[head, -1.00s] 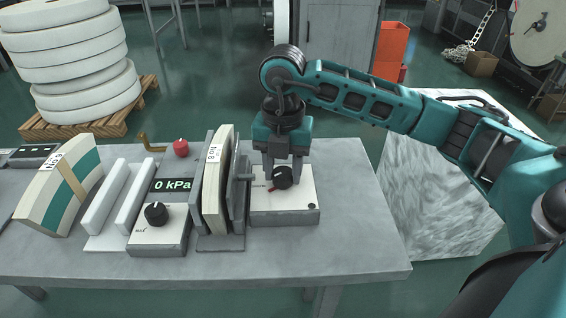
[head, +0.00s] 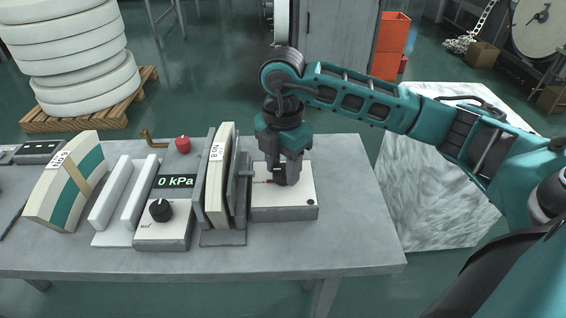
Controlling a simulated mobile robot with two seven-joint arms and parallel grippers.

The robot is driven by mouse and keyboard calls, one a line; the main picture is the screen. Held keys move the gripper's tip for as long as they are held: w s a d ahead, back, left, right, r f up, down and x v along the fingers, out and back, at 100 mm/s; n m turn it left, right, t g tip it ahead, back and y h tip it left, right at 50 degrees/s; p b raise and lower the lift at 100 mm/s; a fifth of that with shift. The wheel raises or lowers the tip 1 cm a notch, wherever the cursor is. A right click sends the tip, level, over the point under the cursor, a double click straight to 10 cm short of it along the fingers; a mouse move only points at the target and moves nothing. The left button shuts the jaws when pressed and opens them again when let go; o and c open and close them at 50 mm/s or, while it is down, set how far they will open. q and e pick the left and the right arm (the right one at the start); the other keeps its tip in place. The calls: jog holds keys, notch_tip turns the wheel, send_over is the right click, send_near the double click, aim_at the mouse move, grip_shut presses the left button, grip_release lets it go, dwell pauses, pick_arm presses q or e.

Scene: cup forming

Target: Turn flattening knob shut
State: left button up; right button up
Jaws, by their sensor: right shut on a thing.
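The flattening knob is a dark knob (head: 277,181) on a pale-topped box (head: 300,203) at the right end of the row of equipment on the table. My right gripper (head: 284,178) reaches down over the knob from above and is shut on it. The fingers hide most of the knob. A small red mark shows at its left side. My left gripper is not in view.
A clamp holding a cream curved block (head: 218,180) stands close left of the box. Farther left are a second black knob (head: 160,210), a 0 kPa display (head: 176,182) and a red button (head: 183,144). The table (head: 350,200) is clear right of the box.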

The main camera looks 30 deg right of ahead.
aim_at(283, 170)
dwell(0.3)
jog(key=o, duration=1.1)
jog(key=shift+c, duration=0.2)
jog(key=shift+r, duration=0.15)
pick_arm(q)
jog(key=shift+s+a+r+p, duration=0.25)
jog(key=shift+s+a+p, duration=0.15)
jog(key=shift+p, duration=0.65)
pick_arm(e)
notch_tip(283, 170, up, 13)
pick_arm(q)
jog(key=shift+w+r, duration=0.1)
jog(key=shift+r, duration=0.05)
pick_arm(e)
jog(key=shift+f, duration=0.2)
